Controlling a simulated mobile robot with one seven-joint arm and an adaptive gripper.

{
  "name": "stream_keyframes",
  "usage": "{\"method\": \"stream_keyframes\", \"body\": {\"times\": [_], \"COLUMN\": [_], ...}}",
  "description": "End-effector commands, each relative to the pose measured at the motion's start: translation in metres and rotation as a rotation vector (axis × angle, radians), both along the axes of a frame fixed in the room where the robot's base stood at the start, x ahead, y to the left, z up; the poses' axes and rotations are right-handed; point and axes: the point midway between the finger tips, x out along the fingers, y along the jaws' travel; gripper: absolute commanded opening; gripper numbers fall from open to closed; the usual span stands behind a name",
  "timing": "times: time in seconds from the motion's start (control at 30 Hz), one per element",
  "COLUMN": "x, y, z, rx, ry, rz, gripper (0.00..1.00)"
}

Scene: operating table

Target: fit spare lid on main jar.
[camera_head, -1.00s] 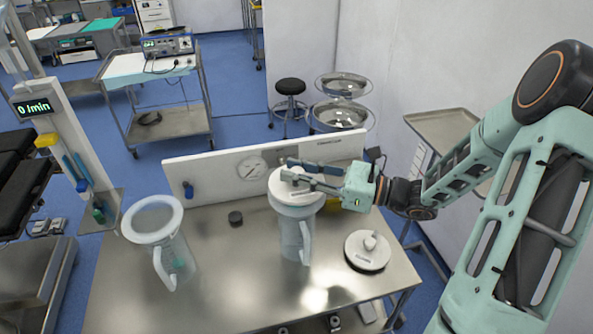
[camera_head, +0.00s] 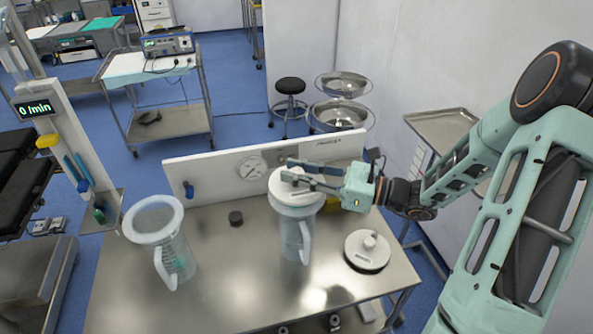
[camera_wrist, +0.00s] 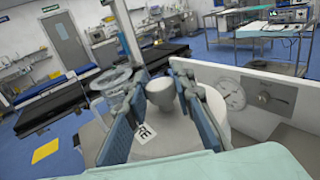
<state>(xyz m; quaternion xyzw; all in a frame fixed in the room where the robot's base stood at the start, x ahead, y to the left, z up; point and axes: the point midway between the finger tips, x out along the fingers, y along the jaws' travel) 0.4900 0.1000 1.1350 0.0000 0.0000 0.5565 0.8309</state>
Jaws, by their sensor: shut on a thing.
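The white lid (camera_head: 296,190) with a central knob is in my gripper (camera_head: 290,170), at the mouth of the middle clear jar (camera_head: 291,232). It looks level there; whether it is fully seated I cannot tell. In the wrist view my fingers (camera_wrist: 163,95) close on both sides of the lid's knob (camera_wrist: 160,92). A tag (camera_wrist: 145,133) on that lid shows letters ending in "RE". A second white lid (camera_head: 360,259) with a knob lies on the table to the right. A second jar (camera_head: 172,258) stands open at the left, with a wide white rim. I cannot read which jar is main.
The steel table (camera_head: 225,300) is bare in front of the jars. A white panel (camera_head: 225,172) with a gauge and a blue valve stands along the back edge, close behind my gripper.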

Motion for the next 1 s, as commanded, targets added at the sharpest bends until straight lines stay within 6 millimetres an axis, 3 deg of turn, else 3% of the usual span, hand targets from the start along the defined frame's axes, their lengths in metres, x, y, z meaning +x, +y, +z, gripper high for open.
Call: {"method": "stream_keyframes", "body": {"times": [1.0], "x": [0.000], "y": [0.000], "z": [-0.022], "rx": [0.000], "ry": [0.000], "rz": [0.000], "gripper": [0.00]}}
